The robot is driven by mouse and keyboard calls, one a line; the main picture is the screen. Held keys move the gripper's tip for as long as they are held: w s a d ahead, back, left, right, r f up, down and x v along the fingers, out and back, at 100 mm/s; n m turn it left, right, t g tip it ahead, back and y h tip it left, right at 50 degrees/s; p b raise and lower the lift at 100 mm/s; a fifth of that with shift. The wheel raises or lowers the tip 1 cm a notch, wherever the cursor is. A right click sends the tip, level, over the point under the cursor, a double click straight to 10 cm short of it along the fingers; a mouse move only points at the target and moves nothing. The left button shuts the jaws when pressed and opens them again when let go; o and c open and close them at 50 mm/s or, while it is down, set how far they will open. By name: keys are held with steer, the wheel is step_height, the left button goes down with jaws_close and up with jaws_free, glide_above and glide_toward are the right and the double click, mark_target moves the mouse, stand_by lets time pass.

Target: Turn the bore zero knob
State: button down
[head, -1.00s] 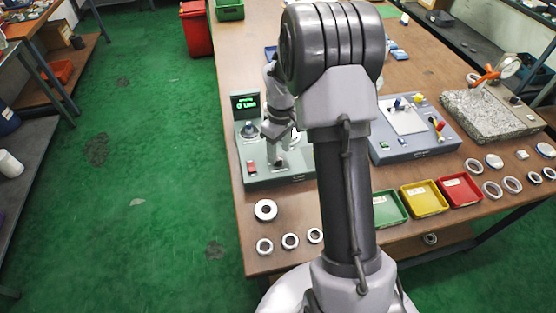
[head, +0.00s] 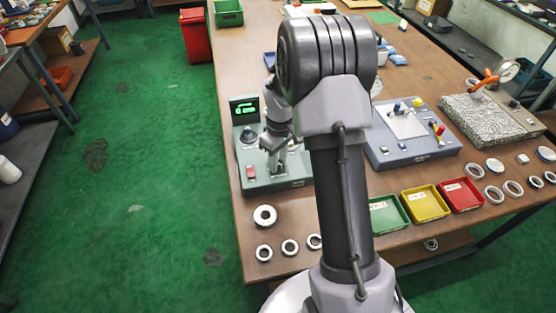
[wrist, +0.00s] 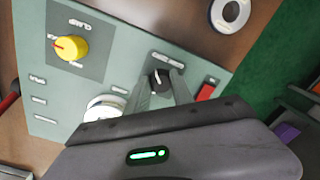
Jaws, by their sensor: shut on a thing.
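The bore zero knob (wrist: 159,79) is a small black knob with a white pointer line on the grey-green panel (wrist: 140,49). Its label is too blurred to read. My gripper (wrist: 161,90) has its two fingers on either side of the knob and is shut on it. In the head view my gripper (head: 278,167) is at the front of the same console (head: 290,184), and the knob is hidden there. The console's display (head: 243,108) shows green characters, not clearly legible.
On the panel are a yellow knob (wrist: 72,48), a red switch (wrist: 205,93) and a partly hidden white round part (wrist: 104,105). Metal rings (head: 265,216) lie in front of the console. Green (head: 386,216), yellow (head: 425,204) and red (head: 461,193) trays stand to the right.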

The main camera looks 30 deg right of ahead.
mark_target(280, 163)
steer(key=m, duration=0.4)
steer(key=shift+m, duration=0.4)
steer(key=shift+a+m, duration=0.1)
steer(key=shift+m, duration=2.2)
steer(key=c, duration=1.1)
jaws_free()
step_height(280, 163, up, 18)
steer(key=p, duration=0.6)
steer(key=shift+s+d+f+p, duration=0.15)
steer(key=shift+d+f+p, duration=0.1)
steer(key=shift+d+p, duration=0.1)
